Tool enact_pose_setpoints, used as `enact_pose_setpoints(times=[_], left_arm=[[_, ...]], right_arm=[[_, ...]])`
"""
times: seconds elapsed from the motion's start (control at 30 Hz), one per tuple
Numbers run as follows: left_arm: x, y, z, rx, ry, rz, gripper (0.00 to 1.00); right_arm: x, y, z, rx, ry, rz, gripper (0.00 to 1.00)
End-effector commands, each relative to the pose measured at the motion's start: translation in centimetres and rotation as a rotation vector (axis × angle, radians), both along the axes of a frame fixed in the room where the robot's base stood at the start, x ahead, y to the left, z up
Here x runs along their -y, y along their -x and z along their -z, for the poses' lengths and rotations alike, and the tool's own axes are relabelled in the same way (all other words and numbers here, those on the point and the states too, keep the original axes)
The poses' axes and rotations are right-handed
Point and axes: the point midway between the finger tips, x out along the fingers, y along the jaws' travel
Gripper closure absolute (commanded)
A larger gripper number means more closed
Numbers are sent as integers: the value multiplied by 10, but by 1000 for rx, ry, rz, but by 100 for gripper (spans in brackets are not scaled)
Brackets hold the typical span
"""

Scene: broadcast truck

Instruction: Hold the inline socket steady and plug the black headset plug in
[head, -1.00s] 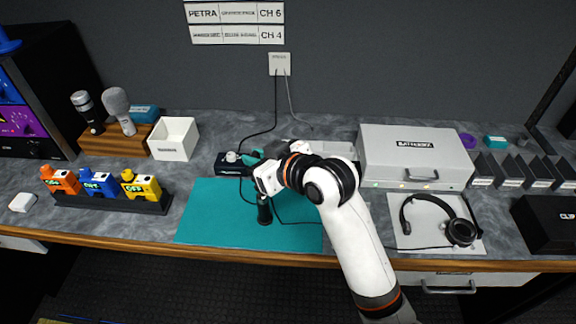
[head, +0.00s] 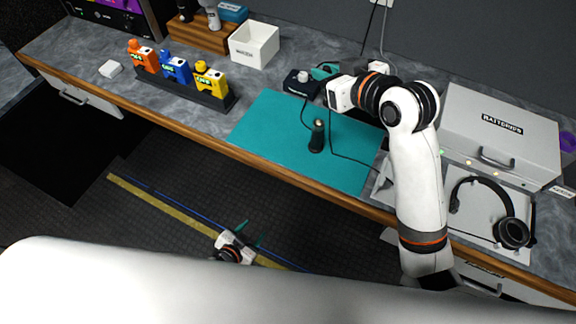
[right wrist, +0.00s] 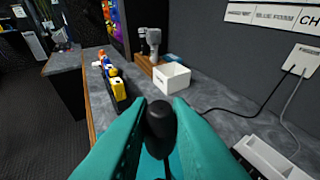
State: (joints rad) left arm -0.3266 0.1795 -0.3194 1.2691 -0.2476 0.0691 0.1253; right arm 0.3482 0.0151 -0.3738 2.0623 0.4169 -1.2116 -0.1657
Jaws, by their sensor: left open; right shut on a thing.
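The black inline socket (head: 317,137) appears to be the dark cylinder standing upright on the teal mat, with a thin cable running up from it. My right gripper (head: 325,71) is above and behind it, near the mat's back edge. In the right wrist view its teal fingers are shut on a rounded black piece, the headset plug (right wrist: 160,118), with a cable hanging below. The plug and socket are apart. My left gripper (head: 249,235) is open and empty, low in front of the counter, above the floor.
The headset (head: 510,232) lies on a pale pad at right, its cable crossing the teal mat (head: 262,125).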

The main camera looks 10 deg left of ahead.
Motion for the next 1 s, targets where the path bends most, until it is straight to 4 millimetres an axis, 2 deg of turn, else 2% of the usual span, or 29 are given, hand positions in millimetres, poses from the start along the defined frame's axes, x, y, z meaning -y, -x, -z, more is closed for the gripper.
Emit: enact_pose_setpoints(times=[0.03,0.1,0.2,0.3,0.4,0.47,0.5,0.7,0.87,1.0], left_arm=[[10,-14,-26,73,21,30,50],[26,-30,-62,173,49,73,50],[47,-45,-115,312,93,136,50],[67,-53,-167,439,134,196,50],[82,-53,-211,543,172,247,50],[89,-52,-232,593,189,271,50],[92,-63,-242,567,248,218,50],[98,-82,-263,485,395,112,50],[105,-97,-264,476,411,100,50],[118,-119,-265,478,410,102,50]], right_arm=[[0,0,0,0,0,0,100],[0,0,0,0,0,0,100],[0,0,0,0,0,0,100],[0,0,0,0,0,0,100],[0,0,0,0,0,0,100],[0,0,0,0,0,0,100],[0,0,0,0,0,0,100],[0,0,0,0,0,0,100],[0,0,0,0,0,0,100],[0,0,0,0,0,0,100]])
